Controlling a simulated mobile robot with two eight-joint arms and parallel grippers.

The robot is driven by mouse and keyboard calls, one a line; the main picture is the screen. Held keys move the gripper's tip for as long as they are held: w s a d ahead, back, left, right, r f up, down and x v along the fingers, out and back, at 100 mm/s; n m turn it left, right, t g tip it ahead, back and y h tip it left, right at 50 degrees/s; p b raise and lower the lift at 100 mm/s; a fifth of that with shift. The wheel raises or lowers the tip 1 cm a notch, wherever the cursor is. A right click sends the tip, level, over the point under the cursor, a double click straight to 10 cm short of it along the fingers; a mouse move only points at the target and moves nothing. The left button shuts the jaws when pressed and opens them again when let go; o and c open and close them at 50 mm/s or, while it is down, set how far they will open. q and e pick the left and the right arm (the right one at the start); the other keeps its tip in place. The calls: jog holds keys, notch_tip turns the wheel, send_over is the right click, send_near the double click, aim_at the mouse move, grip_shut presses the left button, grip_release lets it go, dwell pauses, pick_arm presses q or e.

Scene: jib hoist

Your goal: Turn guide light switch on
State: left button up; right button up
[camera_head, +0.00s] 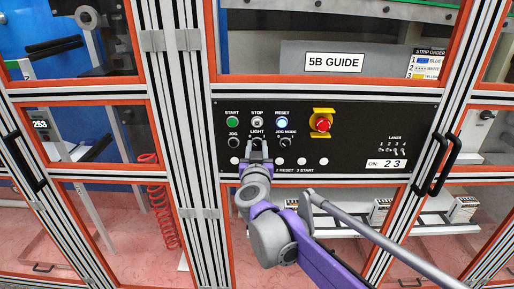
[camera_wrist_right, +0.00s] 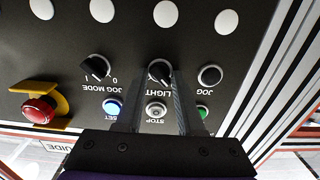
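The guide light switch (camera_head: 258,141) is a black rotary knob under the label LIGHT on the black control panel. In the right wrist view the light knob (camera_wrist_right: 160,71) shows upside down with its label, its handle slanted. My right gripper (camera_head: 258,147) is right at the knob, fingers pointing at the panel. In the wrist view the fingers (camera_wrist_right: 160,84) lie on either side of the knob with a gap between them. Whether they touch the knob is unclear. My left gripper is not in view.
The jog mode knob (camera_head: 285,142) and the jog button (camera_head: 233,142) flank the switch. Above are green start (camera_head: 232,121), stop (camera_head: 257,122) and lit reset (camera_head: 282,123) buttons. A red emergency stop (camera_head: 323,123) stands right. Black door handles (camera_head: 446,166) protrude farther right.

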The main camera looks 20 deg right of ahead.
grip_shut()
jog(key=shift+m, duration=0.4)
jog(key=m, duration=0.2)
jog(key=shift+f+m+b, duration=0.1)
jog(key=shift+m+b, duration=0.2)
jog(key=shift+m, duration=0.1)
jog(key=m, duration=0.3)
jog(key=shift+s+m, duration=0.1)
jog(key=shift+m, duration=0.2)
jog(key=m, duration=0.5)
jog(key=shift+d+m, duration=0.1)
jog(key=shift+m, duration=0.2)
jog(key=m+p, duration=0.1)
jog(key=m, duration=0.4)
jog(key=shift+f, duration=0.15)
